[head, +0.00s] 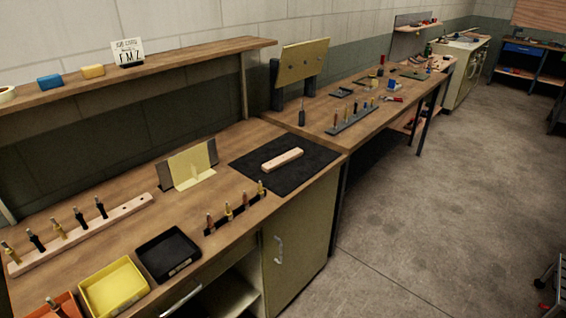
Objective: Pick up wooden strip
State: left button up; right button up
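A short pale wooden strip (282,160) lies flat on a black mat (250,178) near the right end of the closest bench. It appears to have small holes or marks along its top. Nothing covers it. A longer wooden rail (132,208) at the bench's left holds several upright tools with dark and yellow handles. Neither of my grippers is in the head view.
An upright yellow panel (188,166) stands behind the mat's left. Open floor (430,220) lies right of the benches.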

aim_at(274, 164)
jog(key=i+l+u, duration=0.1)
jog(key=l, duration=0.3)
jog(key=i+l, duration=0.2)
jog(key=l, duration=0.2)
jog(key=i+l+u, duration=0.15)
jog(key=l, duration=0.25)
jog(key=i+l, duration=0.15)
jog(key=l, duration=0.25)
jog(key=u, duration=0.05)
